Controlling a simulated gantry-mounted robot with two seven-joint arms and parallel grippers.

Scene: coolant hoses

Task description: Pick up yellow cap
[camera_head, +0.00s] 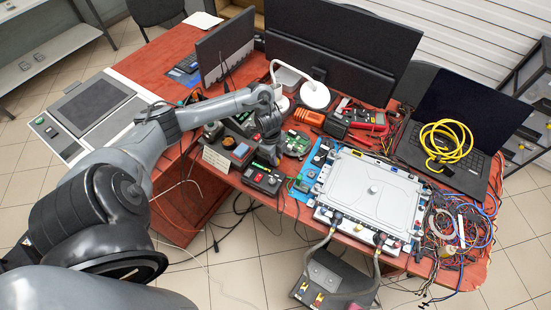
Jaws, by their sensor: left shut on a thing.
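My left arm reaches in from the left, and my left gripper (271,151) points down over the front of the red desk, left of the silver box. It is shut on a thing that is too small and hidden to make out. I cannot pick out a yellow cap clearly. The silver box (372,188) lies flat on the desk on a blue base. Two grey coolant hoses (376,268) hang from its front edge toward a dark unit on the floor. My right gripper is out of view.
Small control boxes (262,180) with buttons stand below my left gripper. A white lamp (315,95), a red multimeter (366,118) and monitors (340,42) stand behind. Tangled wires (462,222) and a laptop with a coiled yellow cable (446,141) crowd the right.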

